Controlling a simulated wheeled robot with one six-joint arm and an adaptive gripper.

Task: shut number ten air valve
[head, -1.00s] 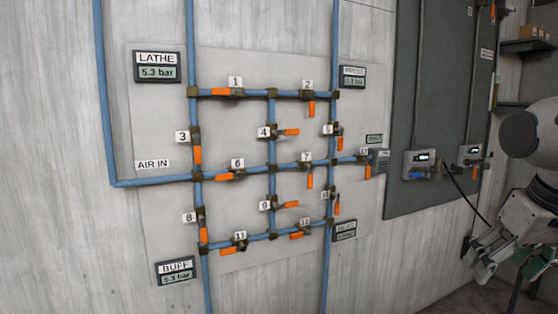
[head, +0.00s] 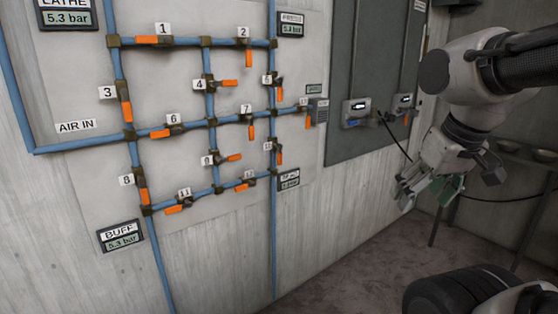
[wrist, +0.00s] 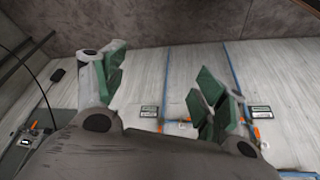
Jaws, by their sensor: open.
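The number ten valve (head: 279,157) is on the right vertical blue pipe of the wall panel, below the middle row. Its small label is hard to read. Its orange handle hangs down, roughly along the pipe. My gripper (head: 428,190) is open and empty, to the right of the panel and well apart from the valve. In the wrist view my gripper (wrist: 168,85) shows spread green-padded fingers, with the wall, blue pipes and some orange handles beyond them. I cannot tell which handle there is number ten.
Numbered valves with orange handles surround it, including number seven (head: 250,132) and number nine (head: 234,157). A buff pressure display (head: 122,236) reads 5.3 bar. A dark panel (head: 350,60) with small devices stands right of the pipes. The floor (head: 340,275) before the wall looks clear.

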